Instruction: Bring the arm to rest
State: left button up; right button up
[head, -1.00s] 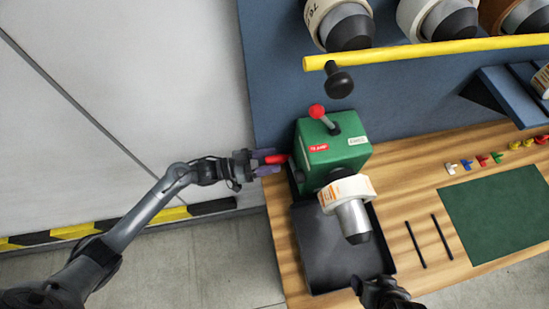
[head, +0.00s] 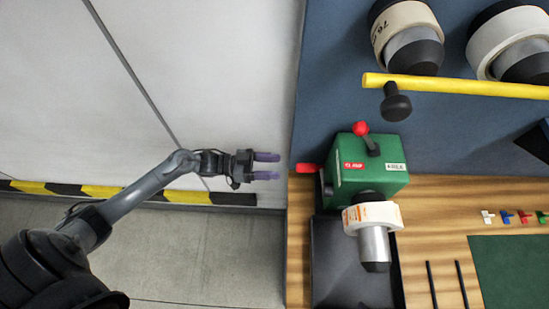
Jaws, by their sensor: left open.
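My left gripper (head: 266,166) is open and empty, left of the bench edge in front of the grey wall. Its two purple fingers point right, toward the red side handle (head: 306,168) of the green rewinder (head: 370,181), with a gap between them. The rewinder stands on the wooden bench and has a red-knobbed lever (head: 361,129) on top. A white label roll (head: 371,216) sits on its grey spindle (head: 375,247). My right gripper is out of view.
A black tray (head: 330,272) lies below the spindle. A yellow bar (head: 460,88) and large rolls (head: 405,28) are on the blue panel above. A green mat (head: 515,270) and small coloured pieces (head: 506,217) are at right. The space around my left gripper is clear.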

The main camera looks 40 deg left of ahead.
pick_arm(q)
jog(key=s+d+n+t+y, duration=0.35)
jog(key=s+d, duration=0.25)
jog(key=d, duration=0.6)
jog(key=s+a+n+g+y, duration=0.4)
jog(key=s+a+g+y, duration=0.5)
jog(key=s+a+y, duration=0.2)
notch_tip(320, 180, up, 23)
jog(key=p, duration=2.3)
jog(key=shift+s+f+g+p, duration=0.15)
jog(key=shift+s+g+p, duration=0.1)
jog(key=shift+g+p, duration=0.2)
jog(key=shift+d+m, duration=0.1)
jog(key=shift+m, duration=0.15)
